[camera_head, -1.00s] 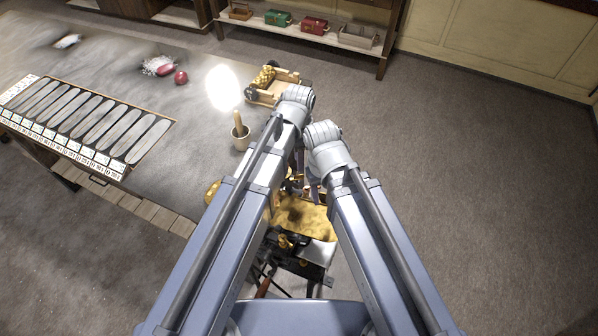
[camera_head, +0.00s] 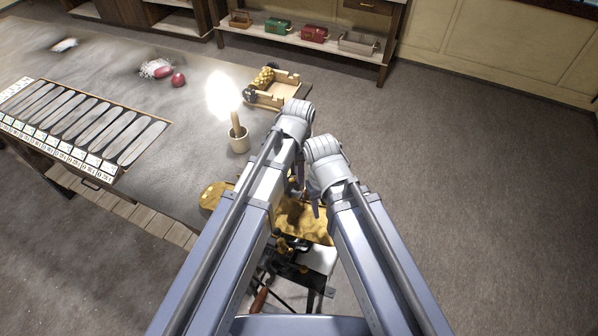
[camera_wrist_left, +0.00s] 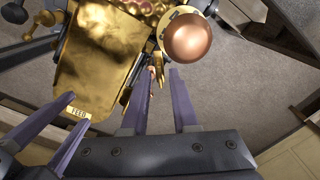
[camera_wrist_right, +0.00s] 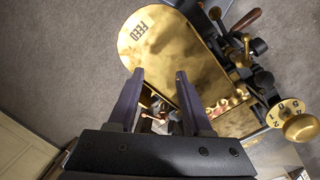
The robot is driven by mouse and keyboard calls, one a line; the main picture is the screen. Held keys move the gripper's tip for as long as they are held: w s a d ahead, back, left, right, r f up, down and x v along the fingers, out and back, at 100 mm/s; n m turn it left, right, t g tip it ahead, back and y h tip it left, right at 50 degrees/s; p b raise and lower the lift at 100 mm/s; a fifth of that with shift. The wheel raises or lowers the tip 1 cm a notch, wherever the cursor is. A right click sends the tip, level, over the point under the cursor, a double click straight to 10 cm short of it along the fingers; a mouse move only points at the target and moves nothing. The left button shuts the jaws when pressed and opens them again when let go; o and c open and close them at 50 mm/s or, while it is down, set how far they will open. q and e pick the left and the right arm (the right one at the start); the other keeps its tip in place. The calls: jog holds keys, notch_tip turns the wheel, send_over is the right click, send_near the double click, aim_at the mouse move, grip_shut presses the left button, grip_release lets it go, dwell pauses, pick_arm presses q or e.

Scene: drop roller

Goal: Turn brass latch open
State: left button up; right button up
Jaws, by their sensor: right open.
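A brass machine (camera_head: 305,222) with a gold plate stands by the table, partly hidden under my arms. In the left wrist view its plate (camera_wrist_left: 95,65) carries a FEED label, and a round copper-coloured knob (camera_wrist_left: 189,38) is beside it. My left gripper (camera_wrist_left: 158,72) has its fingers apart near the plate's edge, below the knob. A small brass part shows close to its fingers; I cannot tell whether it is the latch. My right gripper (camera_wrist_right: 160,74) is open over the FEED plate (camera_wrist_right: 180,50), with small metal parts visible between its fingers.
Slotted trays (camera_head: 90,125) lie at left. A shelf with boxes (camera_head: 315,34) is behind. Floor at right is clear. My two arms are close together.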

pick_arm(q)
grip_shut()
dwell(0.5)
jog(key=n, duration=0.5)
jog(key=shift+w+n, duration=0.1)
jog(key=shift+n, duration=0.2)
jog(key=n, duration=0.5)
jog(key=shift+w+a, duration=0.1)
jog(key=shift+a, duration=0.05)
dwell(0.5)
jog(key=shift+o, duration=1)
grip_release()
